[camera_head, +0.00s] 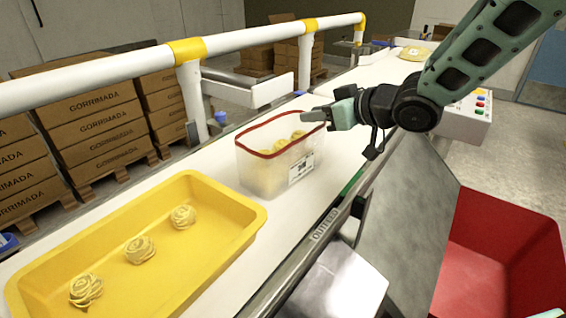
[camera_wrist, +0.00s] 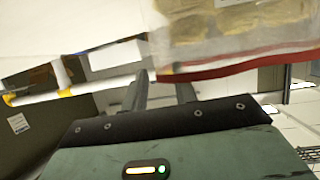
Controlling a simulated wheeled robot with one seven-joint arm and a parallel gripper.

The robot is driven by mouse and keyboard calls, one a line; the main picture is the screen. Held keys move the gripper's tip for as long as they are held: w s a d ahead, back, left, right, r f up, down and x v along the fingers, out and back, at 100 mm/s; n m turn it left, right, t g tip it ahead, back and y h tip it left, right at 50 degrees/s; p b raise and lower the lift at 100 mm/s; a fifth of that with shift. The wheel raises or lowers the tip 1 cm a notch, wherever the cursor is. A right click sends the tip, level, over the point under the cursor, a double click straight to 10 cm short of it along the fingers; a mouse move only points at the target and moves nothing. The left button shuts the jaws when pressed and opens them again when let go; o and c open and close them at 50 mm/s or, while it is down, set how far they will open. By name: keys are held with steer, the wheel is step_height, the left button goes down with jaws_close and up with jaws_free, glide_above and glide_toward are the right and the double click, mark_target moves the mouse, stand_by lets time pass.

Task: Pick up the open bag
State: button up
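The open bag (camera_head: 258,174) is clear with a red rim and stands upright on the white belt. It has a white label on its front and yellow pasta nests inside. My gripper (camera_head: 308,117) is at the bag's back right top corner, level with the rim. In the wrist view the bag (camera_wrist: 240,48) fills the upper right, its red rim running towards my gripper (camera_wrist: 160,80). The two fingers are apart, with a gap between them. The rim's near corner appears close to the fingertips; I cannot tell whether they touch.
A yellow tray (camera_head: 190,255) with three pasta nests lies on the belt (camera_head: 205,165) in front of the bag. A white rail with yellow joints (camera_head: 185,52) runs along the far side. A red bin (camera_head: 485,255) stands right, below a button panel (camera_head: 465,120).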

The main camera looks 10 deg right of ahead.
steer(key=shift+x, duration=0.85)
steer(key=shift+r, duration=0.1)
jaws_close()
stand_by(0.6)
